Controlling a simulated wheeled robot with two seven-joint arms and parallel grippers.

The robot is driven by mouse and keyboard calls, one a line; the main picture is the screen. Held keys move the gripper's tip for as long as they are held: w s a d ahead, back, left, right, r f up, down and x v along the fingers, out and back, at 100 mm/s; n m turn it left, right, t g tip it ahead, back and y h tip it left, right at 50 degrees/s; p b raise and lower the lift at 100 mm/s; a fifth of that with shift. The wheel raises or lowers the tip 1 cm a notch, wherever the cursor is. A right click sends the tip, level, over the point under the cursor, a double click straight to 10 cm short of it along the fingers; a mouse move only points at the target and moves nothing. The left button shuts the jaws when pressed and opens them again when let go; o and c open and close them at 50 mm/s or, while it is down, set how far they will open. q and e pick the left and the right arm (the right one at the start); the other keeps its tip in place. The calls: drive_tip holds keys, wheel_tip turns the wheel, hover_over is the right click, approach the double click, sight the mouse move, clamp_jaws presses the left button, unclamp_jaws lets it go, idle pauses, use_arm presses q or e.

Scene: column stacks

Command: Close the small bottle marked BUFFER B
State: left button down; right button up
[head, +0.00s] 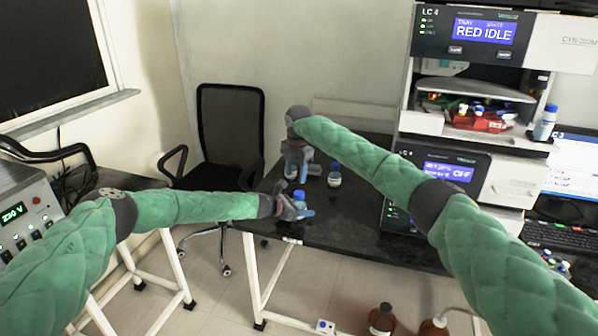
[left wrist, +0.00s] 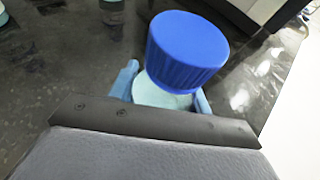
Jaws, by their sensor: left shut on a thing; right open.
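My left gripper (head: 307,213) is shut on a small bottle (head: 299,205) with a blue cap, at the front of the dark table. In the left wrist view the pale bottle body (left wrist: 160,95) stands between the blue fingers. Its blue cap (left wrist: 187,48) covers the bottle's neck from this side, so I cannot tell whether it is screwed down. No label is readable. My right gripper (head: 302,168) is open, farther back on the table. Another blue-capped bottle (head: 334,175) stands to its right. Something pale and blue beside its fingers is too small to make out.
The dark table (head: 345,225) has clear room right of the held bottle. A stack of instruments (head: 463,165) stands at the right, with a blue-capped bottle (head: 545,123) on a shelf. A chair (head: 230,130) is behind. Brown bottles (head: 381,320) are on the floor.

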sight(299, 193)
drive_tip(key=n, duration=0.5)
drive_tip(key=shift+d+r+n, duration=0.2)
drive_tip(key=shift+n, duration=0.2)
drive_tip(key=n, duration=0.5)
drive_tip(key=shift+d+n, duration=0.15)
drive_tip(key=shift+n, duration=0.15)
drive_tip(key=n, duration=0.5)
drive_tip(key=shift+d+n+h, duration=0.15)
drive_tip(key=shift+n+h, duration=0.15)
drive_tip(key=shift+n, duration=0.1)
drive_tip(key=n, duration=0.6)
drive_tip(key=shift+f, duration=3.95)
drive_tip(key=shift+c, duration=0.2)
